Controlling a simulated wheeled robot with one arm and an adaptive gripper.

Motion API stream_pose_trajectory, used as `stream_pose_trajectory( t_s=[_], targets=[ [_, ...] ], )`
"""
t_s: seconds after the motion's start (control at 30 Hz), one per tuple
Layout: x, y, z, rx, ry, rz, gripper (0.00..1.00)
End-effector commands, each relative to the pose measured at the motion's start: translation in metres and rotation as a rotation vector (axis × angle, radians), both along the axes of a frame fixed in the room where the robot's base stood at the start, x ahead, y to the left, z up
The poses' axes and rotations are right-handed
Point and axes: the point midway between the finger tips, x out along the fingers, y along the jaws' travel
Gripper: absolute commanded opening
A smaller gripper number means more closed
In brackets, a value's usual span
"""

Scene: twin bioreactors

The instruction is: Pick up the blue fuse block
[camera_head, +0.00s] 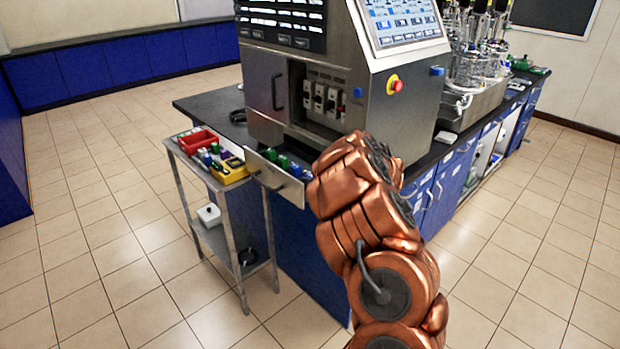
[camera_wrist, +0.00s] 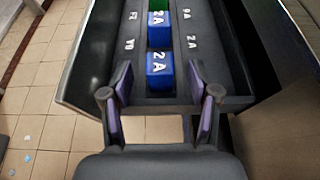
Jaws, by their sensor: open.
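In the wrist view, a blue fuse block (camera_wrist: 159,70) marked 2A sits in a dark slotted drawer (camera_wrist: 238,100). A second blue block (camera_wrist: 158,28) marked 2A is just beyond it, and a green block (camera_wrist: 159,5) is at the top edge. My gripper (camera_wrist: 160,82) is open and empty, its purple-padded fingers to the left and right of the nearer blue block's near end. I cannot tell whether the fingers are down at block height. In the head view, the open drawer (camera_head: 262,172) shows green and blue blocks; my arm hides the gripper.
The drawer juts from a steel cabinet (camera_head: 272,92) on a dark-topped bench. A grey cart (camera_head: 222,238) beside it holds a red bin (camera_head: 198,141) and a yellow item (camera_head: 232,172). An emergency stop button (camera_head: 394,84) is on the cabinet. Tiled floor at left is clear.

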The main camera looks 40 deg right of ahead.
Motion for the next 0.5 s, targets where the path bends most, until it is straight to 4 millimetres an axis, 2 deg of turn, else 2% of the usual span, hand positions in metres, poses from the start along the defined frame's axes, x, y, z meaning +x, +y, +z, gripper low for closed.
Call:
stream_pose_trajectory(
  t_s=[0.23, 0.5],
  targets=[
    [0.020, 0.001, -0.007, 0.002, -0.001, 0.004, 0.60],
    [0.022, 0.000, -0.009, -0.001, -0.001, 0.002, 0.60]
  ],
)
